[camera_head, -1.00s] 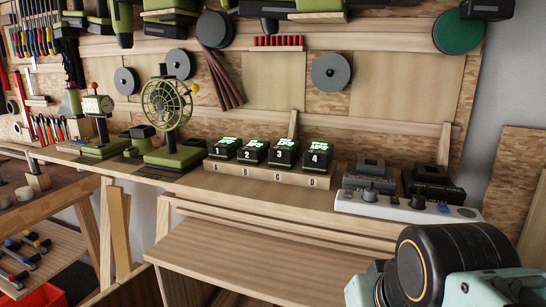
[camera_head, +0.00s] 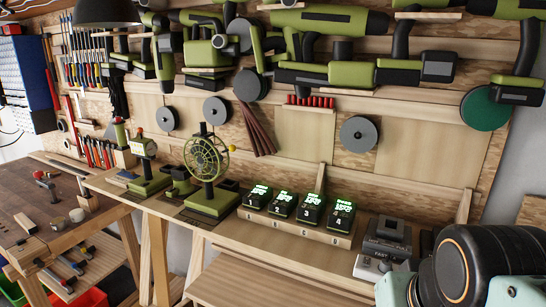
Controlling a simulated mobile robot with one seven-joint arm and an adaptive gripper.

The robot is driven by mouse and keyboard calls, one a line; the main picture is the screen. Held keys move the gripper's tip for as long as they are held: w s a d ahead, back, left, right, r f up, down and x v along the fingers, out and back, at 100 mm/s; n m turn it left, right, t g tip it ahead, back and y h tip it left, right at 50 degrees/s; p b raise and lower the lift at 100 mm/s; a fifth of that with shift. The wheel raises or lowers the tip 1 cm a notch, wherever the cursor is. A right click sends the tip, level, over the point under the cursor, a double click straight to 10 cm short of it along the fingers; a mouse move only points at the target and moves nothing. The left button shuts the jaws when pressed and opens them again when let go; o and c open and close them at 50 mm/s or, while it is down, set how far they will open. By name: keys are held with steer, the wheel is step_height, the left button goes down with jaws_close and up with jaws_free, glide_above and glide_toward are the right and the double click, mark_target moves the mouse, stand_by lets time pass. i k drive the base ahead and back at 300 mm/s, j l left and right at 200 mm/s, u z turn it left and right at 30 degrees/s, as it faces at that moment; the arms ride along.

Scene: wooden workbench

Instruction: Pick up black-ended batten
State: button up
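I cannot make out a batten with a black end in this view. Two short pale wood strips stand upright against the back board, one behind the numbered battery row (camera_head: 320,178) and one at the right (camera_head: 465,206). Neither shows a clear black end. My own arm, black and pale teal, fills the lower right corner. My gripper is not in view.
Black batteries (camera_head: 312,212) numbered 1 to 4 sit in a wooden holder on the shelf. Left of them stands a green fan (camera_head: 208,160). A charger (camera_head: 388,235) is at the right. Green power tools (camera_head: 330,22) hang above. A dark-topped bench (camera_head: 40,215) is at the left.

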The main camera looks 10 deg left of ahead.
mark_target(32, 228)
steer(key=u, duration=2)
steer(key=i+j, duration=0.15)
steer(key=j, duration=0.2)
steer(key=i+j, duration=0.15)
steer(key=j, duration=0.2)
steer(key=i+j, duration=0.1)
steer(key=j, duration=0.25)
steer(key=i+j, duration=0.15)
steer(key=j, duration=0.2)
steer(key=i+j, duration=0.15)
steer(key=j, duration=0.2)
steer(key=i+j, duration=0.15)
steer(key=j, duration=0.2)
steer(key=i+j, duration=0.85)
steer(key=i, duration=0.3)
steer(key=i+j+u, duration=0.1)
steer(key=i+j, duration=0.15)
steer(key=i, duration=0.25)
